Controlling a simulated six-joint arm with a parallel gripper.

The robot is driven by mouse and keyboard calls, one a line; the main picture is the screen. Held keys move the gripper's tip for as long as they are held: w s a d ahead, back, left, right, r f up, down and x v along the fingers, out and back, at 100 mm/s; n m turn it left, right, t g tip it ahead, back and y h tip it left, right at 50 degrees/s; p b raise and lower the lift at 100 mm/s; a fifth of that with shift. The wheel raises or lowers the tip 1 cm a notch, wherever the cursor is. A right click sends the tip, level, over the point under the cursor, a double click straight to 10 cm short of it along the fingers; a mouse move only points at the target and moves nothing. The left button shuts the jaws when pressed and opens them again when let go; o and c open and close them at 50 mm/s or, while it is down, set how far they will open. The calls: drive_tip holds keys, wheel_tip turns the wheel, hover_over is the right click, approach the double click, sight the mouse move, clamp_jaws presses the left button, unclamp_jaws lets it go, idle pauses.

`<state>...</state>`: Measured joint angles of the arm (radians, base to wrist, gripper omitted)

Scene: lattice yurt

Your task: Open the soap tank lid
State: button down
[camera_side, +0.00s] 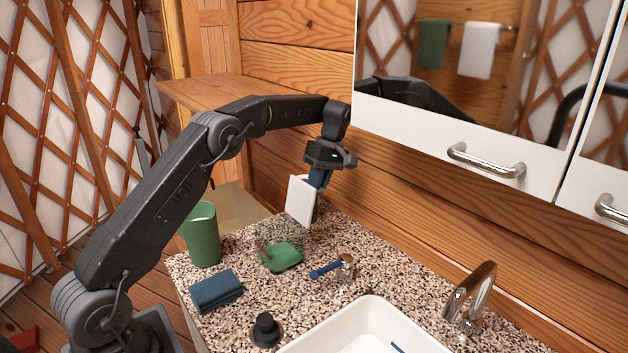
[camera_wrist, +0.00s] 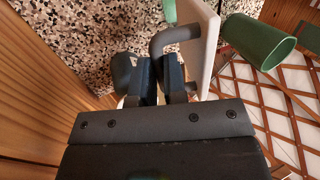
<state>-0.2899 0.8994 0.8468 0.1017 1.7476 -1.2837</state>
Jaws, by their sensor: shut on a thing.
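The soap tank (camera_side: 281,254) looks like a clear box with green in its lower part, on the speckled counter. A white panel that looks like its lid (camera_side: 301,201) stands steeply tilted, nearly upright, above the tank's back. It also shows edge-on in the wrist view (camera_wrist: 207,48), with a grey curved handle (camera_wrist: 172,38) on it. My gripper (camera_side: 318,181) is behind the panel in the side view, its jaws shut on the handle. Whether the panel's lower edge joins the tank cannot be told clearly.
A green cup (camera_side: 203,235) stands left of the tank. A folded blue cloth (camera_side: 215,291), a black knob (camera_side: 266,330) and a blue-handled item (camera_side: 327,269) lie nearby. The sink (camera_side: 372,307) and faucet (camera_side: 471,296) are at right. A white cabinet (camera_side: 420,124) hangs above.

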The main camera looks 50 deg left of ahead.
drive_tip(key=shift+w+d+f, duration=0.1)
drive_tip(key=shift+w+f, duration=0.5)
drive_tip(key=shift+f, duration=0.1)
drive_tip(key=shift+d, duration=0.1)
drive_tip(key=c, duration=1.2)
unclamp_jaws()
drive_tip(key=shift+w+f, duration=0.1)
drive_tip(key=shift+o, duration=0.2)
drive_tip(key=shift+a, duration=0.2)
drive_tip(key=s+a+r, duration=0.8)
drive_tip(key=r, duration=0.3)
drive_tip(key=shift+s+a+r, duration=0.2)
